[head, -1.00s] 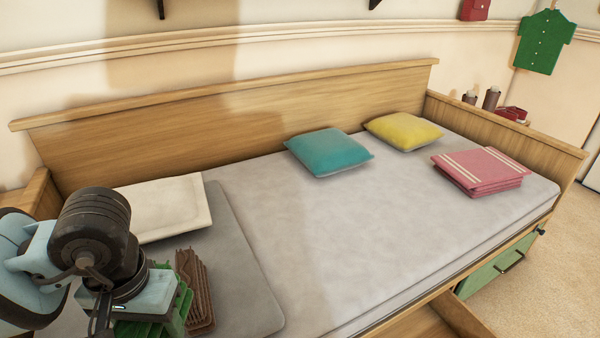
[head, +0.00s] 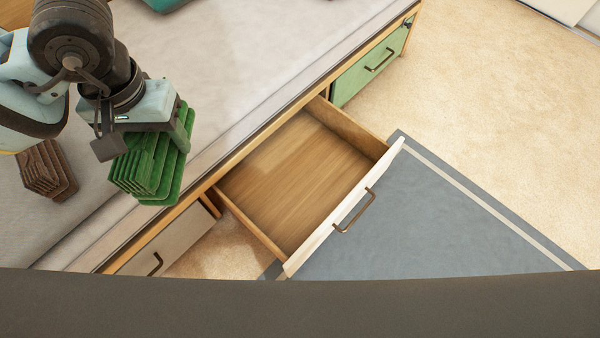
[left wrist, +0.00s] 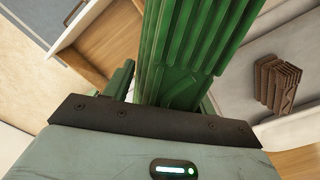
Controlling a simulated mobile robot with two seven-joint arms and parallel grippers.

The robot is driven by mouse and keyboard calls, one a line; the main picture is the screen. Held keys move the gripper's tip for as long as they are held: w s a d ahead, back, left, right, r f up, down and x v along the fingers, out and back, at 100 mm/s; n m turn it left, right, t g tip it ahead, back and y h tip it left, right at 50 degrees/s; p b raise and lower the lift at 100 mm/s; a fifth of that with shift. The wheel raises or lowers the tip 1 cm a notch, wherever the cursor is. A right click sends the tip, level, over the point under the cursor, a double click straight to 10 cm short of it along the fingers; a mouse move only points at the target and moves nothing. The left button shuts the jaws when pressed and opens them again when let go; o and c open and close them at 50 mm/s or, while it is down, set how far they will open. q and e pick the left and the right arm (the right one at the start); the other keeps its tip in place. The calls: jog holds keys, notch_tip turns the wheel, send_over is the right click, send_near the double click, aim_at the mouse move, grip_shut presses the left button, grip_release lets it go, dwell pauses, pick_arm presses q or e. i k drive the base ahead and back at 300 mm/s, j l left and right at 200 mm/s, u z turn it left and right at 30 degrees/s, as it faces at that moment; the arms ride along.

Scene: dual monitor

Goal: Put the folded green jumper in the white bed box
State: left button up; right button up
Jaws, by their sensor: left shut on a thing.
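The folded green jumper (head: 148,172) hangs below my left gripper (head: 152,135), which is shut on it. It is above the front part of the bed, left of the open box. In the left wrist view the jumper (left wrist: 195,45) stretches away from the gripper. The white-fronted bed box (head: 318,240) is pulled out from under the bed, and its wooden floor is bare. Part of the box (left wrist: 112,38) also shows in the left wrist view. My right gripper is not in view.
A brown folded garment (head: 46,170) lies on the bed (head: 245,60) at left. A closed green-fronted box (head: 372,68) is beyond the open one, and another pale-fronted box (head: 170,240) is nearer. A blue-grey rug (head: 440,220) lies beside the open box.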

aim_at(309, 186)
jog(key=i+l+z, duration=0.2)
jog(key=l+z, duration=0.25)
jog(key=i+l+z, duration=0.25)
jog(key=z, duration=0.2)
